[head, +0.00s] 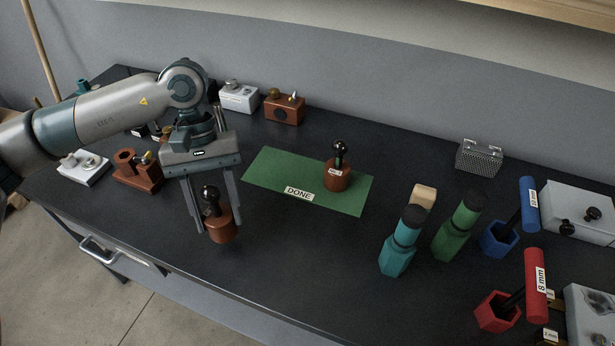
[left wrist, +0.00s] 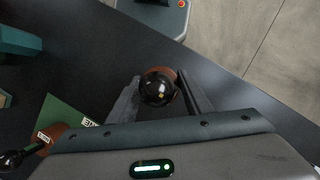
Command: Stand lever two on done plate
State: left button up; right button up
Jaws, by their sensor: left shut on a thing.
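A lever (head: 220,222) with a round copper-brown base and a black ball knob is between the fingers of my left gripper (head: 213,223), left of the green plate. The gripper is shut on it. Its black knob (left wrist: 158,88) shows between the fingers in the left wrist view. The green done plate (head: 270,172), labelled DONE, lies flat on the dark table. Another lever (head: 337,174) of the same kind stands upright on the plate's right part, with a white tag. No tag shows on the held lever. My right gripper is not in view.
Teal (head: 398,245) and green (head: 458,228) handled tools stand right of the plate, with blue (head: 500,238) and red (head: 497,312) hex pieces beyond. A brown block (head: 137,170) and white block (head: 83,166) sit at left. The plate's left part is bare.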

pick_arm(q)
jog(key=m, duration=0.1)
jog(key=a+m+y, duration=0.1)
jog(key=a+f+m, duration=0.1)
jog(key=shift+w, duration=0.3)
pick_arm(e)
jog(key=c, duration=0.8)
pick_arm(q)
jog(key=shift+d+m, duration=0.2)
jog(key=shift+m, duration=0.1)
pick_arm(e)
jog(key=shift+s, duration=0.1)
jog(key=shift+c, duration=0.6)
